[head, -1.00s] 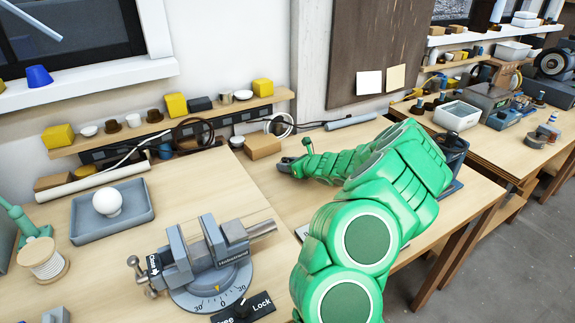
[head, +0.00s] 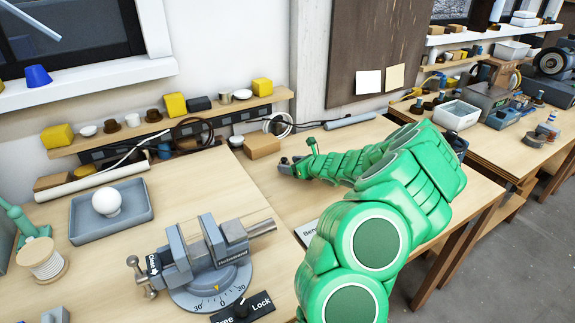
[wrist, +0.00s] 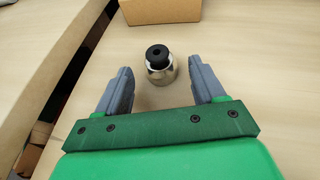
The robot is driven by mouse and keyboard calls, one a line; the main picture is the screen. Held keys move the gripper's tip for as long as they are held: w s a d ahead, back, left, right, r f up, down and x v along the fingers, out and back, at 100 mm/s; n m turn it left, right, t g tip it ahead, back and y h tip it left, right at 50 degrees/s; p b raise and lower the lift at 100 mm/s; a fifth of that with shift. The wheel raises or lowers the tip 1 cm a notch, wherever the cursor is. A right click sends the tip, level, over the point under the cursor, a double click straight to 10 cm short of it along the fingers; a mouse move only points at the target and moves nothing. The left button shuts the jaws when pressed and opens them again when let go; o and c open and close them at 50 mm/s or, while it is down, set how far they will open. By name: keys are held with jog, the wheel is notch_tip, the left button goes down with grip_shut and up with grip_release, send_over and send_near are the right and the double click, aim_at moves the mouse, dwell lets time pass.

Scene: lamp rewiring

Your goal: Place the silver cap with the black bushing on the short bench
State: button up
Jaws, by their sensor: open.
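The silver cap (wrist: 162,76) stands upright on the wooden bench top in the wrist view, with the black bushing (wrist: 157,56) on its top. My gripper (wrist: 161,90) is open, with one grey finger on each side of the cap's near side and a gap to the cap on both sides. The cap sits around the level of the fingertips. In the head view my gripper (head: 286,166) is low over the middle bench, and I cannot make out the cap there.
A cardboard-coloured box (wrist: 160,10) stands just beyond the cap; it also shows in the head view (head: 262,146). A bench edge and gap run along the left of the wrist view. A vise (head: 212,255) stands on the left bench (head: 100,265). A label lies beside my arm.

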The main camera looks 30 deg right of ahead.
jog(key=shift+v, duration=4.8)
